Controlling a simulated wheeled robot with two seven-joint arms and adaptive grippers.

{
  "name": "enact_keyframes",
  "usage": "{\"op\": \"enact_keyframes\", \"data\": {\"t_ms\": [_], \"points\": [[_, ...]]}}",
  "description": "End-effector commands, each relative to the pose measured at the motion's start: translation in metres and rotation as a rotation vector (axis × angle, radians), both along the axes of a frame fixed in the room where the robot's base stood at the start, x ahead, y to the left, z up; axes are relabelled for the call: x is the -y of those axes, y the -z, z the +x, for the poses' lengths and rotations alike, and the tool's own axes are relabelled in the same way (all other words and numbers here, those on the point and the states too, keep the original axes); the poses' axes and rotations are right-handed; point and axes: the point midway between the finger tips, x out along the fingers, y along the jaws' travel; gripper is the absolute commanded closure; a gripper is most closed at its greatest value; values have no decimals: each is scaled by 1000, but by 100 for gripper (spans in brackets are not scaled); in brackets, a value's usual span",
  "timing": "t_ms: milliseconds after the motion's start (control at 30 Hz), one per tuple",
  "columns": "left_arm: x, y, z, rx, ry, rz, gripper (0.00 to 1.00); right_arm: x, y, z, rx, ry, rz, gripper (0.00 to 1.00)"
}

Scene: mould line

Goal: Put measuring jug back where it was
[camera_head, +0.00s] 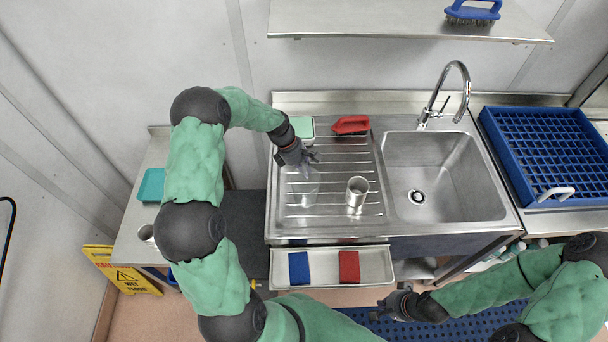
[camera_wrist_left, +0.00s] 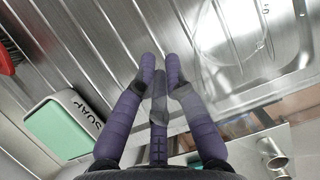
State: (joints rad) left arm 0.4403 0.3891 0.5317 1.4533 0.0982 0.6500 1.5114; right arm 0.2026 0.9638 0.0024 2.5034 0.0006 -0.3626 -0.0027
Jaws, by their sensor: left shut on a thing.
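I cannot tell whether the jug's base touches the board. My right gripper (camera_head: 392,305) is low in front of the sink unit, away from the jug; its jaws are unclear.
A soap box (camera_head: 302,128) and red brush (camera_head: 350,125) are at the drainboard's back. The empty sink (camera_head: 445,175) with its tap is to the right. A front tray (camera_head: 325,277) holds blue and red sponges.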

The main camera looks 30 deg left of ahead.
Motion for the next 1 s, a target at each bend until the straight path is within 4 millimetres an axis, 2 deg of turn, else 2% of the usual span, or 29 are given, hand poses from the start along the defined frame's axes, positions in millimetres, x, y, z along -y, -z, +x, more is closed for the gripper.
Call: {"op": "enact_keyframes", "data": {"t_ms": [200,600,633,700,1000], "points": [[-2,30,1,-2,-1,-1,100,0,1,0,0,0,0,100],[-2,36,1,0,0,0,100,0,2,0,0,0,0,100],[-2,36,1,0,0,0,82,0,2,0,0,0,0,100],[-2,36,1,0,0,0,64,0,2,0,0,0,0,100],[-2,35,1,0,0,0,64,0,2,0,0,0,0,100]]}}
